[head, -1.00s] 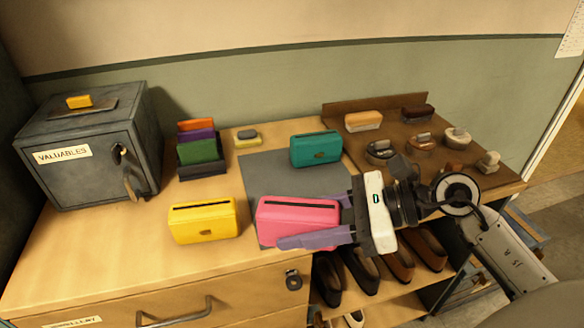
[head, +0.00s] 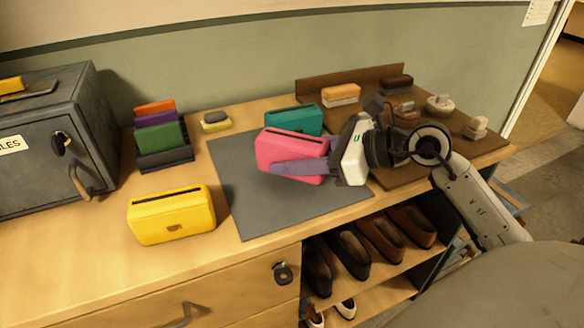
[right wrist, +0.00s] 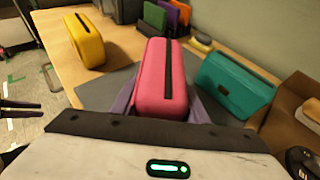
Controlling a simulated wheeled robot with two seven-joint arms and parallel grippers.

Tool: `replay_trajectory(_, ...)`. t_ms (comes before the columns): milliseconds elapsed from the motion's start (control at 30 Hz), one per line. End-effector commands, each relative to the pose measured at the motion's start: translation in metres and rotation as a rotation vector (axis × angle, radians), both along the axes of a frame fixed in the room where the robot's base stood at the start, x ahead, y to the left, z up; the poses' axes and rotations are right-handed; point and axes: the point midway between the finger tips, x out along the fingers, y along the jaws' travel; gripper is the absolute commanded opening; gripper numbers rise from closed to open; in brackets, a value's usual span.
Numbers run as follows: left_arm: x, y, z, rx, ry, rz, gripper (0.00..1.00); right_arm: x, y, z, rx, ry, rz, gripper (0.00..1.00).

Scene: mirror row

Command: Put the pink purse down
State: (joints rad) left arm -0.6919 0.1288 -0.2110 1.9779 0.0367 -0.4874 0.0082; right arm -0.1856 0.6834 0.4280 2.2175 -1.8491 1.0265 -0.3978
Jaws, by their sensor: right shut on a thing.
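The pink purse (head: 290,152) is between the purple fingers of my right gripper (head: 300,168), which is shut on it. It is over the grey mat (head: 260,205), in front of the teal purse (head: 293,119), partly covering it in the head view. I cannot tell for sure whether its base touches the mat. In the right wrist view the pink purse (right wrist: 162,78) is upright between the fingers, with the teal purse (right wrist: 235,85) to its right, apart from it. The yellow purse (head: 171,215) stands left of the mat.
A grey safe (head: 55,140) stands at the left. A rack of coloured wallets (head: 162,140) and a small yellow-based block (head: 215,122) are at the back. A brown board (head: 400,172) with brushes and tins is at the right. The mat's front is clear.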

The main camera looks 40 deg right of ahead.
Motion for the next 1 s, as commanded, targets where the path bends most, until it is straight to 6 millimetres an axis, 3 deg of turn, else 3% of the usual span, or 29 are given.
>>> replay_trajectory(133, 0.005, 0.0, 0.0, 0.001, -0.008, 0.001, 0.31, 0.0, 0.0, -0.021, 0.003, 0.002, -0.001, 0.14)
replay_trajectory(567, 0.005, 0.001, -0.005, 0.003, -0.007, 0.0, 0.31, 0.0, 0.0, -0.029, 0.001, 0.001, 0.001, 0.14)
replay_trajectory(600, 0.005, 0.001, -0.004, 0.003, -0.005, 0.0, 0.31, 0.0, 0.0, -0.028, 0.001, 0.002, 0.001, 0.46)
replay_trajectory(700, 0.003, 0.001, -0.005, 0.003, -0.001, 0.0, 0.31, 0.0, 0.0, -0.028, 0.001, 0.002, 0.001, 0.59)
replay_trajectory(1000, 0.001, 0.0, -0.004, 0.002, 0.003, 0.0, 0.31, 0.0, 0.0, -0.026, 0.001, 0.002, 0.001, 0.59)
